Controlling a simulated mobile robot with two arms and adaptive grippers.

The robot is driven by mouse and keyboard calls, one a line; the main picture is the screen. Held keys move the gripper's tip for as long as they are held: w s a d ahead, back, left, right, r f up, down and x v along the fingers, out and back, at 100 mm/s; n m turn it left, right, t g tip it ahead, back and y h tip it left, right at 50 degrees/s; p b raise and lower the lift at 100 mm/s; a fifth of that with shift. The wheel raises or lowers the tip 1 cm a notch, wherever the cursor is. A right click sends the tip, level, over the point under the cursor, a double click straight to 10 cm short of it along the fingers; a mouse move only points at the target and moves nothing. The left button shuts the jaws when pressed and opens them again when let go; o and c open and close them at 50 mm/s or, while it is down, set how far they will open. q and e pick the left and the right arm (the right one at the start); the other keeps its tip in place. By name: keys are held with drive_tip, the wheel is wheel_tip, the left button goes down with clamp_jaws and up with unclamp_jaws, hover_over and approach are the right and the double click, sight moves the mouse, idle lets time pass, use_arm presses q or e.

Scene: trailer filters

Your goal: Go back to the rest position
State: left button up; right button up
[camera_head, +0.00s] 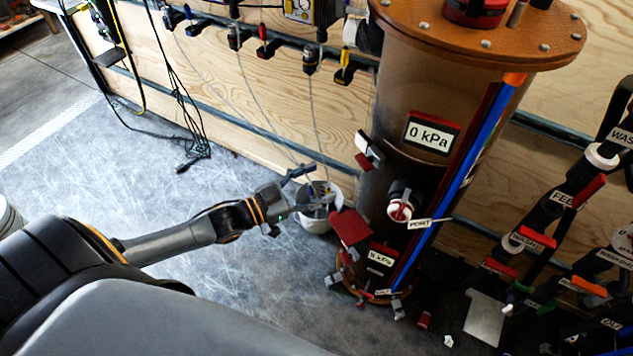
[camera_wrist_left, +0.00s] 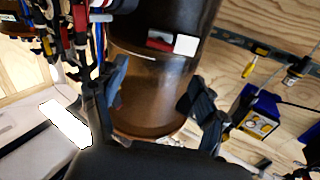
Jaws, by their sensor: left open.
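My left gripper (camera_head: 292,200) reaches in from the left in the head view, in front of the tall brown filter tank (camera_head: 405,85). Its fingers are spread and nothing is between them. In the left wrist view the two dark fingers (camera_wrist_left: 158,92) stand apart, with the tank (camera_wrist_left: 150,75) behind the gap. A white bucket (camera_head: 318,222) on the floor is partly hidden behind the gripper in the head view. My right gripper is in neither view.
The tank carries a 0 kPa display (camera_head: 431,133), a port valve and a red flap (camera_head: 350,227) near the gripper. Labelled black pipes with valves (camera_head: 560,200) stand at the right. Thin tubes hang from valves on the plywood wall (camera_head: 265,85). The floor (camera_head: 110,170) at left is mostly clear.

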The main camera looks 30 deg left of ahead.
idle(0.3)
use_arm(q)
drive_tip(key=s+a+f+n+g+y, duration=0.1)
drive_tip(key=a+f+n+y, duration=0.15)
drive_tip(key=f, duration=0.65)
drive_tip(key=s+a+f+n+g+y, duration=0.1)
drive_tip(key=a+f+y, duration=0.25)
drive_tip(key=f, duration=0.55)
drive_tip(key=s+a+f+n+g+y, duration=0.1)
drive_tip(key=s+f+g, duration=0.1)
drive_tip(key=s+f, duration=0.45)
drive_tip(key=s+a+f+g+y, duration=0.15)
drive_tip(key=s+f, duration=0.25)
drive_tip(key=f, duration=0.6)
drive_tip(key=s+d+f+g, duration=0.3)
drive_tip(key=s+f, duration=0.1)
drive_tip(key=s, duration=0.5)
drive_tip(key=s+d+f+g, duration=0.2)
drive_tip(key=s+f, duration=0.3)
drive_tip(key=s, duration=0.4)
drive_tip(key=s+d+f+g+y, duration=0.1)
drive_tip(key=s+d+f+g, duration=0.2)
drive_tip(key=s, duration=0.6)
drive_tip(key=shift+s+d+f+n+g, duration=0.35)
drive_tip(key=shift+d+f, duration=0.2)
drive_tip(key=shift+f, duration=0.35)
